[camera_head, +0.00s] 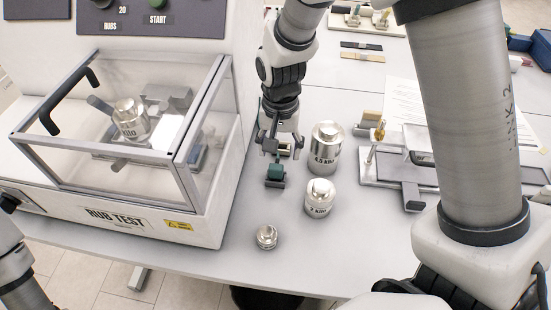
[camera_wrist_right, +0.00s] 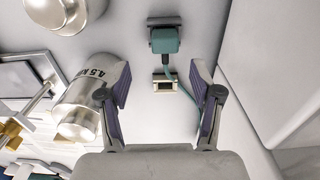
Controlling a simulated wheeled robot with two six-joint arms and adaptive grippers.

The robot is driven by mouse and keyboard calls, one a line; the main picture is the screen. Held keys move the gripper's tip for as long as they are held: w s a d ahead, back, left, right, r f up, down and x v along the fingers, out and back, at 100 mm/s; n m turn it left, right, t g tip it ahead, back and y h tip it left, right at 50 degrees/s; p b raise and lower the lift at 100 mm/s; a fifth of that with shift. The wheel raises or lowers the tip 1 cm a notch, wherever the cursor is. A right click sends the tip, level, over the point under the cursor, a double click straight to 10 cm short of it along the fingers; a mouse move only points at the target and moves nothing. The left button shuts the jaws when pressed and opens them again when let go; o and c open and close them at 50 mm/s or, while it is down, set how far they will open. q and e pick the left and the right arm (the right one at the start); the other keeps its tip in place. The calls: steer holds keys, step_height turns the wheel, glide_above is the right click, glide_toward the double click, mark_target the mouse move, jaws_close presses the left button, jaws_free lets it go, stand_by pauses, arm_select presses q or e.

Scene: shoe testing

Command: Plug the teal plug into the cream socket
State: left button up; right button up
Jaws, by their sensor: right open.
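The teal plug (camera_head: 275,171) rests on the table with a dark grey piece beside it, left of the metal weights. The small cream socket (camera_wrist_right: 164,85) has a dark opening and lies below the plug in that view. In the head view the cream socket (camera_head: 285,148) is partly hidden by my gripper. My right gripper (camera_head: 281,145) is open and empty above the socket, its fingers (camera_wrist_right: 163,80) apart on either side.
The rub test machine (camera_head: 115,215) stands close on the left. Metal weights (camera_head: 326,148), (camera_head: 319,197) and (camera_head: 267,237) stand to the right and front. A metal fixture (camera_head: 385,170) is farther right. The table's front centre is mostly clear.

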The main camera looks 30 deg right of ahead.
mark_target(276, 167)
steer(key=shift+s+a+f, duration=0.25)
steer(key=shift+s+f, duration=0.05)
steer(key=shift+f, duration=0.15)
steer(key=shift+s+a+f, duration=0.25)
steer(key=shift+f, duration=0.15)
steer(key=f, duration=0.2)
steer(key=w+f+p, duration=0.1)
steer(key=f, duration=0.1)
steer(key=shift+f, duration=0.3)
steer(key=shift+s+r, duration=0.2)
steer(key=c, duration=0.3)
jaws_close()
